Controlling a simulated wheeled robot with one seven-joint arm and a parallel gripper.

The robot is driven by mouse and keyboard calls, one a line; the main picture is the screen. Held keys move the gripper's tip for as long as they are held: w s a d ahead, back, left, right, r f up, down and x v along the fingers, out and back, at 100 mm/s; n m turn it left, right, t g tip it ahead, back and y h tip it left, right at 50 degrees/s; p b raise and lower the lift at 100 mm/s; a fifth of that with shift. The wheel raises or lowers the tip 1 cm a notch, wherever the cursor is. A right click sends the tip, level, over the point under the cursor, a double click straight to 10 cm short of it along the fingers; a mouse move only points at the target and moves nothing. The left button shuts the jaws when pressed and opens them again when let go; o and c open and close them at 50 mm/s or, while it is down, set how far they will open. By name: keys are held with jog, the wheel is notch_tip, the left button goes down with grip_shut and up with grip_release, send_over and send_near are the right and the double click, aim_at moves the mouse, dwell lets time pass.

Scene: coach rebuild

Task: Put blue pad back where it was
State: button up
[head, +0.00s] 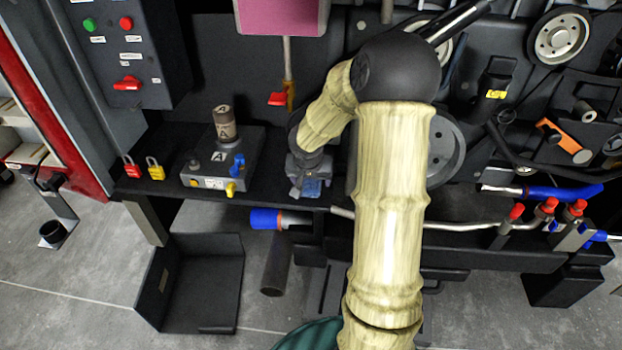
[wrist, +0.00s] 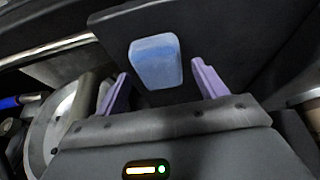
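The blue pad (wrist: 156,60), a small rounded block, shows in the wrist view against a dark flat surface. My gripper (wrist: 160,69) is open, its two purple fingers standing apart on either side of the pad's near end. A gap shows between the pad and each finger, so it is not gripped. In the head view my gripper (head: 305,175) is low over the dark bench ledge (head: 268,196), right of the grey box marked A. A bluish patch (head: 312,188) shows there, partly hidden by my gripper; I cannot tell clearly whether it is the pad.
The grey box (head: 205,172) with blue and yellow valves carries a brown cylinder (head: 223,122). Red (head: 130,167) and yellow (head: 155,169) padlocks stand left of it. A pipe with a blue end (head: 266,219) runs below the ledge. A large pulley wheel (head: 445,150) is right of my gripper.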

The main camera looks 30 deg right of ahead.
jog(key=p+v, duration=0.4)
jog(key=v, duration=0.8)
jog(key=shift+r, duration=0.1)
dwell(0.4)
jog(key=s+a+f+n+g+y, duration=0.1)
jog(key=s+a+n, duration=0.5)
jog(key=s+a, duration=0.6)
jog(key=shift+s+a+f+n+y, duration=0.25)
jog(key=shift+s+f+n+y, duration=0.2)
jog(key=shift+s+y, duration=0.55)
jog(key=shift+s, duration=0.15)
jog(key=shift+c, duration=0.4)
